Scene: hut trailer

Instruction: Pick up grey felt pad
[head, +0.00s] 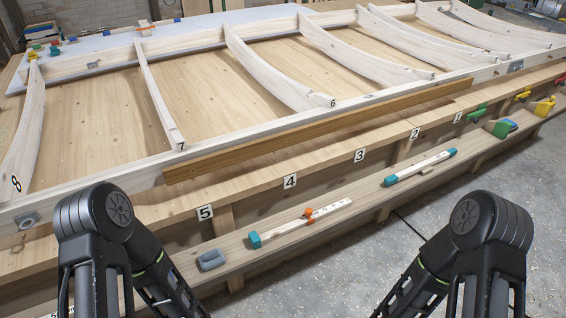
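The grey felt pad (212,260) is a small grey block with a raised middle part. It lies on the lower wooden shelf (285,238), near the shelf's left visible end and below the number 5 label. Only black links of my two arms show at the bottom left and bottom right. Both grippers are out of the picture, so their distance from the pad cannot be seen. My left arm's links are just left of the pad.
A teal-ended wooden bar with an orange slider (307,214) lies right of the pad; another teal-ended bar (420,167) lies farther right. Green and yellow clamps (501,128) sit at the shelf's far end. The ribbed wooden frame (200,139) rests on the bench above.

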